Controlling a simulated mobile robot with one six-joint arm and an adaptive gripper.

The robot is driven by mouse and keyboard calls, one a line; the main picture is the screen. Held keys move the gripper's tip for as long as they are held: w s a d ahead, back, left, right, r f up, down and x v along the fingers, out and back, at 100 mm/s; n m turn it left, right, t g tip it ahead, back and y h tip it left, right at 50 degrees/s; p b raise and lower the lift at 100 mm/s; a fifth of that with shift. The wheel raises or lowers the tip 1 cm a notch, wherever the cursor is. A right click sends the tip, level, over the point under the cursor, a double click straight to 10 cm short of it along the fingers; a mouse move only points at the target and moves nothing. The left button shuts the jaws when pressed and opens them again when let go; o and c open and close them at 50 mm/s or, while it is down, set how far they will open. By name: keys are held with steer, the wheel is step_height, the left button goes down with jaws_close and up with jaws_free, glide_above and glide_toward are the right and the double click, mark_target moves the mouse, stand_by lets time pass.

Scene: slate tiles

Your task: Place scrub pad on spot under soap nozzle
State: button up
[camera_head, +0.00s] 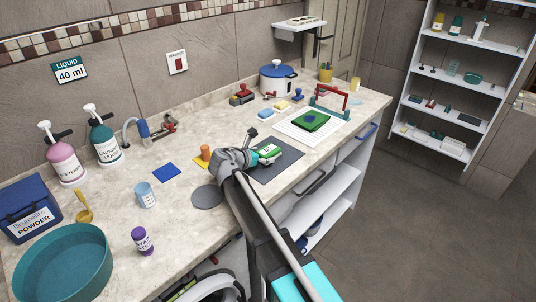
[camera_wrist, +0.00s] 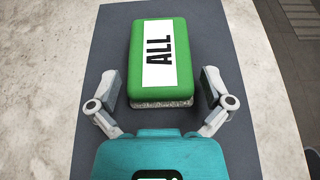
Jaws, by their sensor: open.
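A green block (camera_wrist: 158,60) with a white label reading "ALL" and a rough grey underside lies on a dark mat; it looks like the scrub pad. It also shows in the head view (camera_head: 270,153). My gripper (camera_wrist: 161,90) is open, one finger on each side of the block's near end, with gaps on both sides. In the head view my wrist hides part of the mat. Pump bottles with dark nozzles, one pink (camera_head: 66,162) and one teal (camera_head: 105,145), stand at the left rear. A flat blue square (camera_head: 167,172) lies in front of the teal one; I cannot tell which spot is meant.
The dark mat (camera_head: 287,168) lies near the counter's front edge. A teal basin (camera_head: 62,268) is front left.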

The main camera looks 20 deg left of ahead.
steer(key=c, duration=1)
steer(key=shift+r, duration=0.2)
steer(key=shift+r+p, duration=0.8)
steer(key=shift+p, duration=0.2)
steer(key=s+d+r+p, duration=0.7)
steer(key=s+r+p, duration=0.4)
steer(key=shift+s+d, duration=0.3)
steer(key=shift+d, duration=0.1)
